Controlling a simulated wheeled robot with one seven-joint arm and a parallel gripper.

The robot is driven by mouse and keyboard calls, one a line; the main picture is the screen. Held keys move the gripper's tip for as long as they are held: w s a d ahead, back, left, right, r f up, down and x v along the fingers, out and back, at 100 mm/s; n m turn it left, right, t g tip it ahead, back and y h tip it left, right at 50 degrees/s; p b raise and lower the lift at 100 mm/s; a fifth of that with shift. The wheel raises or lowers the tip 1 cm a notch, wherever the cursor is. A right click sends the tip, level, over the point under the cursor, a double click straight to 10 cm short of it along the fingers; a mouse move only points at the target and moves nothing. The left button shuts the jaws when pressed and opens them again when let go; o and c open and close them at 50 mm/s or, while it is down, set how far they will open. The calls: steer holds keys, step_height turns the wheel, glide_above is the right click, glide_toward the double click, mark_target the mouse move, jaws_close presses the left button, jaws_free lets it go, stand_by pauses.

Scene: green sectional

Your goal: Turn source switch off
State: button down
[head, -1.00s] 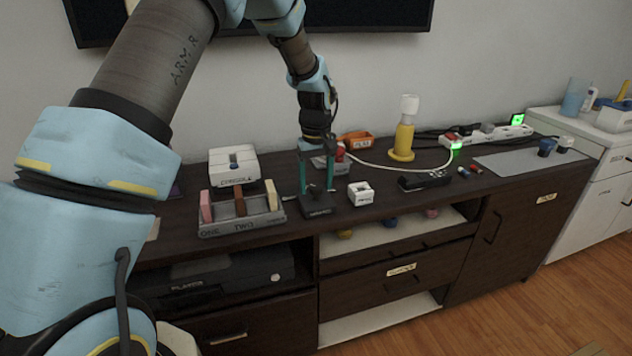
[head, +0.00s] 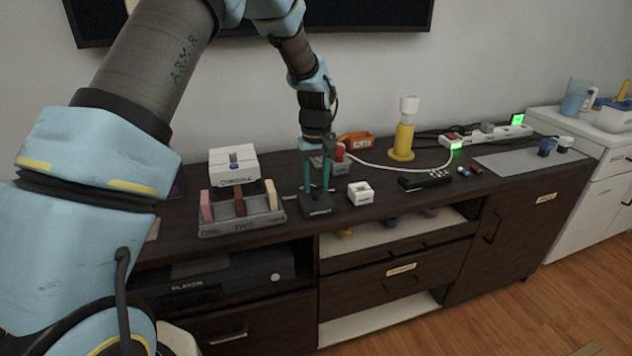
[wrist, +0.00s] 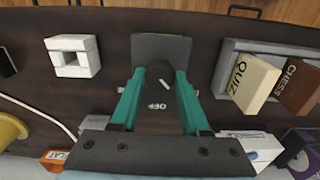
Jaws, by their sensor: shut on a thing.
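A dark box with a small round knob, which I take to be the source switch (head: 318,209), stands near the front edge of the cabinet top. In the wrist view its dark plate (wrist: 160,46) lies ahead, with a black knob (wrist: 160,72) bearing a pale mark line.
A grey tray (head: 243,226) with upright coloured blocks stands close on the left. A small white box (head: 361,193) is close on the right. Behind are an orange tray (head: 357,140), a white cable and a yellow lamp (head: 403,142). A black remote (head: 425,180) lies farther right.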

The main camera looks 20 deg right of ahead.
mark_target(315, 186)
steer(key=m, duration=0.4)
steer(key=shift+p, duration=0.4)
steer(key=shift+w+m+p, duration=0.1)
steer(key=shift+m+p, duration=0.3)
steer(key=shift+m, duration=1.8)
steer(key=shift+c, duration=1.9)
jaws_free()
step_height(315, 186, up, 11)
steer(key=b, duration=0.1)
steer(key=shift+b, duration=0.3)
steer(key=shift+f, duration=0.1)
